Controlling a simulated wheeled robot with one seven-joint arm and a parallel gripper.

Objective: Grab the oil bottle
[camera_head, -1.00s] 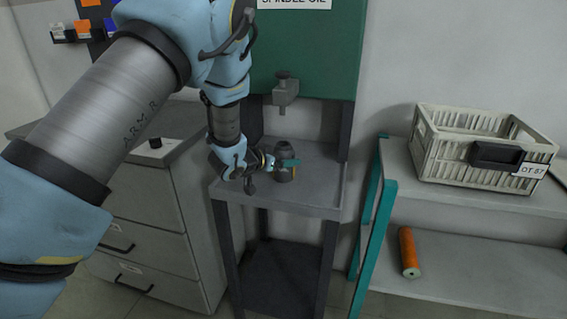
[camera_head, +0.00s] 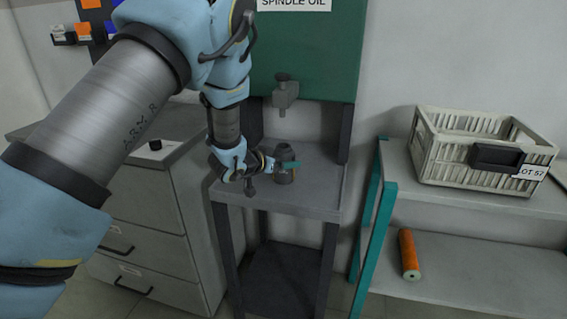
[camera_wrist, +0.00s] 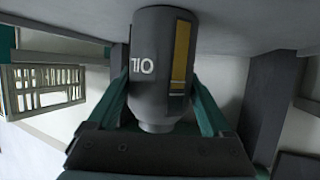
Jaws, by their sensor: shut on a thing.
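The oil bottle (camera_head: 284,155) is a dark grey cylinder standing on the grey shelf of the spindle oil stand, below the grey tap. My gripper (camera_head: 285,166) is shut on it from the left, with a teal finger across its side. In the wrist view the bottle (camera_wrist: 162,70) fills the middle, with "10" and a yellow stripe on its side. The teal fingers of my gripper (camera_wrist: 160,98) lie on either side of it.
The tap (camera_head: 285,93) hangs from the green oil tank (camera_head: 310,55). A drawer cabinet (camera_head: 150,215) stands left. A teal-legged rack at right holds a cream crate (camera_head: 440,165) above and an orange roll (camera_head: 409,254) below.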

